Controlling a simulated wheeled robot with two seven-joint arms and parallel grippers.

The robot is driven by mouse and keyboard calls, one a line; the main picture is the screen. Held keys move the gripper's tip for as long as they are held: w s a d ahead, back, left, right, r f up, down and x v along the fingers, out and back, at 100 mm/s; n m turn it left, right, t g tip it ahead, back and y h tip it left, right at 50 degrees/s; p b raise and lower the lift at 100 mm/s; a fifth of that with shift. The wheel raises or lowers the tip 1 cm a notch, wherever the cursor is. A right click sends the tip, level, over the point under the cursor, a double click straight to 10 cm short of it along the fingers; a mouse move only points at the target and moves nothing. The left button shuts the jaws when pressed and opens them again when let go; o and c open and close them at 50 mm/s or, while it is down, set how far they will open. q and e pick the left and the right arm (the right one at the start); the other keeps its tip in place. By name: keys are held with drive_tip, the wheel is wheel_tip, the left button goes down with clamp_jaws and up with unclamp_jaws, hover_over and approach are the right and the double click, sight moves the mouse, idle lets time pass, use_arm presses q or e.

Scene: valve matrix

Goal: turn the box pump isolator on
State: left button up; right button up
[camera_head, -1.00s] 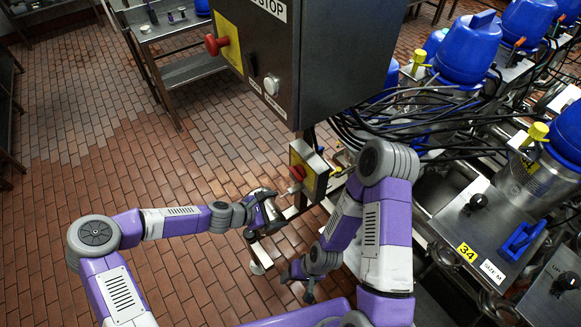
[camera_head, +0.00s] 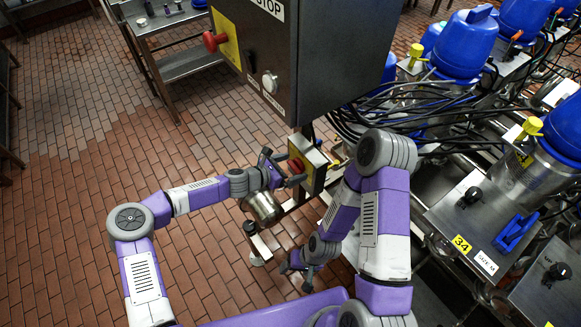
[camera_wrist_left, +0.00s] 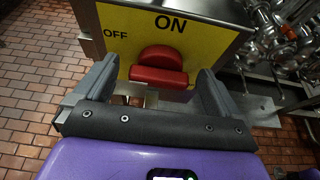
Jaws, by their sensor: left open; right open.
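The box pump isolator is a small box with a yellow plate marked ON and OFF (camera_wrist_left: 115,34) and a red handle (camera_wrist_left: 160,68). In the left wrist view the handle's bar lies across the picture below the ON label; I cannot tell which label it points to. In the head view the isolator's yellow face (camera_head: 308,152) is below the large control box. My left gripper (camera_head: 281,167) is open at the isolator, with one finger on each side of the handle, visible gaps on both sides. My right gripper (camera_head: 296,279) is open and empty, low in front of my body.
The large grey control box (camera_head: 330,50) with a red stop button (camera_head: 213,41) hangs just above. Steel cylinder (camera_head: 262,207) sits under my left wrist. Machines with blue tops (camera_head: 467,45) and cables (camera_head: 420,110) fill the right. The tiled floor (camera_head: 90,200) at left is clear.

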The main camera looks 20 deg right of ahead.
use_arm(q)
drive_tip(key=c, duration=1.1)
drive_tip(key=shift+o, duration=0.2)
drive_tip(key=shift+s+f+m+b, duration=0.15)
drive_tip(key=shift+m+b, duration=0.25)
drive_tip(key=shift+b, duration=0.55)
drive_tip(key=shift+s+d+f+m+t+h+b, duration=0.15)
drive_tip(key=shift+m+t+b, duration=1.55)
drive_tip(key=shift+b, duration=2.7)
drive_tip(key=shift+s+f+m+t+h+b, duration=0.2)
drive_tip(key=shift+m+t+b, duration=0.55)
drive_tip(key=shift+m+b, duration=2.75)
drive_tip(key=shift+s+d+f+m+t+y+b, duration=0.2)
drive_tip(key=shift+m+t+b, duration=1.05)
drive_tip(key=shift+b, duration=4.05)
drive_tip(key=shift+a, duration=0.1)
drive_tip(key=o, duration=1.1)
drive_tip(key=shift+c, duration=0.2)
